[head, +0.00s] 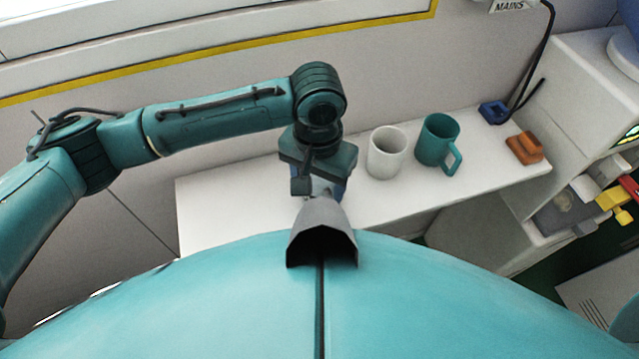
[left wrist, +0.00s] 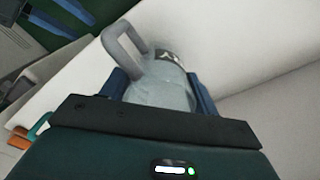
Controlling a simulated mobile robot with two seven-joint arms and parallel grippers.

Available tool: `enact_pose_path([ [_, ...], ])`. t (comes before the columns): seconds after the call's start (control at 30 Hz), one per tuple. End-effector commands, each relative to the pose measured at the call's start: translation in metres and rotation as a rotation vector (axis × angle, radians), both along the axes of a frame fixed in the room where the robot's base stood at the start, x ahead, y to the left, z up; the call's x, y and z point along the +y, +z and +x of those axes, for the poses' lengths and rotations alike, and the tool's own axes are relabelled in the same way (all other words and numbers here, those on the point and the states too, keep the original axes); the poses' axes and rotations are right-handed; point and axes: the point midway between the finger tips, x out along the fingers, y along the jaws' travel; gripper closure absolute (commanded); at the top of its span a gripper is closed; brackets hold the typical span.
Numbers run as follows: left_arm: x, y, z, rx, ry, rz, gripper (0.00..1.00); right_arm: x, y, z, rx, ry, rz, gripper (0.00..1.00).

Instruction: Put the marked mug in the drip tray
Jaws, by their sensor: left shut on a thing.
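My left gripper (head: 322,192) is over the left part of the white shelf in the head view, pointing down. In the left wrist view its blue fingers (left wrist: 160,92) are shut on either side of a pale grey mug (left wrist: 160,88). This mug has a loop handle (left wrist: 124,50) and a black label with a white sign (left wrist: 171,57), so it is the marked mug. In the head view the gripper and my own body mostly hide it. I cannot make out a drip tray in either view. My right gripper is out of view.
On the white shelf (head: 225,210), a white mug (head: 387,152) and a teal mug (head: 437,140) stand right of the gripper. Farther right are a blue item (head: 494,112) and an orange item (head: 525,148). A black cable (head: 546,50) hangs at the right. The shelf's left end looks clear.

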Motion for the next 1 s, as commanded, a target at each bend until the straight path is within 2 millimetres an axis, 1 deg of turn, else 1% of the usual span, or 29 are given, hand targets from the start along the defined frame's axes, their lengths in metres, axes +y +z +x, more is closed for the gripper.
enact_pose_path([
  [0.3,-0.001,0.062,0.0,-0.003,-0.002,-0.003,0.66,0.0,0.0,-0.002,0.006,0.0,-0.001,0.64],
  [0.4,-0.001,0.078,0.0,-0.002,-0.001,-0.001,0.66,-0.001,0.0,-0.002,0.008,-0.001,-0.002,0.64],
  [0.53,0.0,0.091,0.0,-0.002,-0.001,-0.001,0.66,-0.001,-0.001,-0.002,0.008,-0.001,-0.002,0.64],
  [0.67,0.003,0.094,0.001,0.001,0.007,0.0,0.66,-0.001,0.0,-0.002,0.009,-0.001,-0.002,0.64],
  [0.77,0.019,0.092,0.005,0.005,0.047,-0.003,0.66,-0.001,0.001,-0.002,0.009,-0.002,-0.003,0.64],
  [0.83,0.038,0.09,0.008,0.009,0.095,-0.007,0.66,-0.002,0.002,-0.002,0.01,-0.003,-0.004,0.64],
  [0.87,0.048,0.089,0.01,0.01,0.12,-0.009,0.66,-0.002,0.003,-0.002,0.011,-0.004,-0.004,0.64],
  [1.0,0.099,0.085,0.014,0.014,0.248,-0.013,0.66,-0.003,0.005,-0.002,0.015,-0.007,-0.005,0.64],
])
